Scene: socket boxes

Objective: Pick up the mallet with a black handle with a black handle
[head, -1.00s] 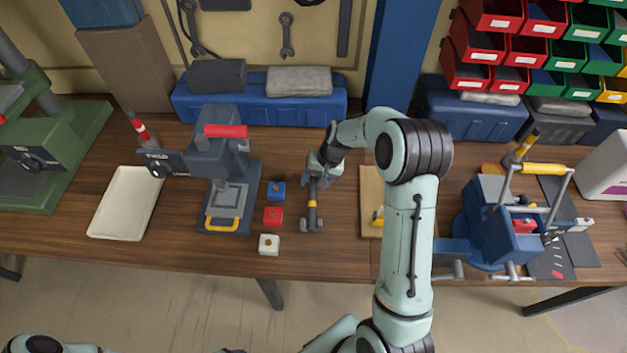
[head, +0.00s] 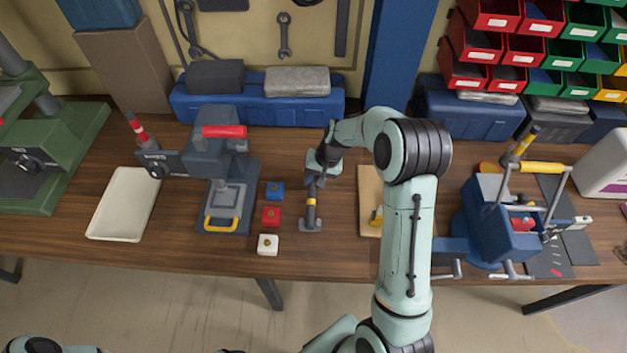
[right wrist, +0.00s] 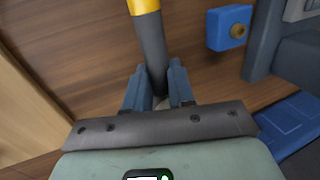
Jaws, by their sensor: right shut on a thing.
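The mallet (head: 311,209) has a black handle with a yellow band and a grey head. In the head view it lies near the middle of the table, its head toward the front edge. My right gripper (head: 313,178) is at the far end of the handle. In the right wrist view the black handle (right wrist: 151,48) runs between the fingers of my right gripper (right wrist: 158,88), which are shut on it. The mallet head is outside the wrist view. I cannot tell whether the mallet touches the table. My left gripper is not in view.
Blue (head: 275,190), red (head: 271,216) and white (head: 267,244) socket boxes stand in a column left of the mallet. A grey press (head: 222,160) and white tray (head: 124,204) are farther left. A wooden board (head: 368,200) lies right of it. A blue vise (head: 500,225) is at right.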

